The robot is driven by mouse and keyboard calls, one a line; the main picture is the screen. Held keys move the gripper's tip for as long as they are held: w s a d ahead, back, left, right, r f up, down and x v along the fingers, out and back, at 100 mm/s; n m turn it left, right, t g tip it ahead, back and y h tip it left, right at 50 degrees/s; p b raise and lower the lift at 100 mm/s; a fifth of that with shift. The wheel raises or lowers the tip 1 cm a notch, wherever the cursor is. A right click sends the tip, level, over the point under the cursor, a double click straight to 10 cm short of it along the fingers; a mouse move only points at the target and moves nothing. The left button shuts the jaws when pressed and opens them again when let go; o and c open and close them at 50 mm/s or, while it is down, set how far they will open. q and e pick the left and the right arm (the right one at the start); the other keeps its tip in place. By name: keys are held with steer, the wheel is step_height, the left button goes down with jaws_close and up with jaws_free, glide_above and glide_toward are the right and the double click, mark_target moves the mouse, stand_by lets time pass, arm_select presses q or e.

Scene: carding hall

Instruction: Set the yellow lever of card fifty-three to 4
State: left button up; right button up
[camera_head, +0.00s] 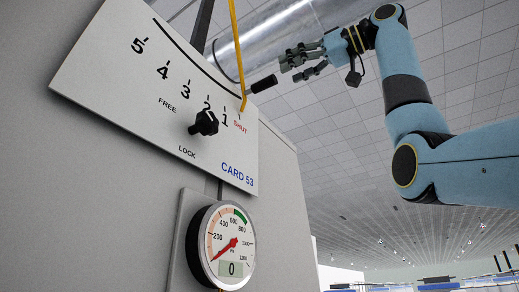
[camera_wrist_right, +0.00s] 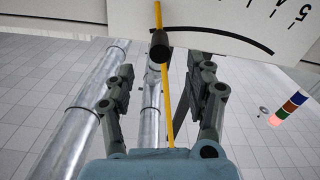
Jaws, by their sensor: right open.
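The white scale panel (camera_head: 150,85) labelled CARD 53 carries marks 5, 4, 3, 2, 1 and SHUT. The yellow lever (camera_head: 236,45) comes down across it, its lower end by the SHUT mark. A black handle (camera_head: 264,83) sticks out from the lever's lower part toward the right. My right gripper (camera_head: 291,68) is open and empty, just right of the handle and apart from it. In the right wrist view the handle (camera_wrist_right: 159,46) sits ahead, between the lines of the two open fingers (camera_wrist_right: 163,82), with the yellow lever (camera_wrist_right: 157,14) beyond. My left gripper is not in view.
A black knob (camera_head: 203,122) with FREE and LOCK labels is on the panel; its setting is unclear. Below hangs a round gauge (camera_head: 229,245) with a display reading 0. Shiny ducts (camera_head: 265,45) run behind the lever. Open space lies right of the cabinet.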

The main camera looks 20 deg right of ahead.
mark_target(265, 88)
steer(key=p+x, duration=0.3)
steer(key=x, duration=0.5)
steer(key=shift+r, duration=0.1)
steer(key=shift+w+a, duration=0.15)
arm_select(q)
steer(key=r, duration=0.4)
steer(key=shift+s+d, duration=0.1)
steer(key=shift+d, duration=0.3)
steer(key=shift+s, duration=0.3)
arm_select(e)
jaws_close()
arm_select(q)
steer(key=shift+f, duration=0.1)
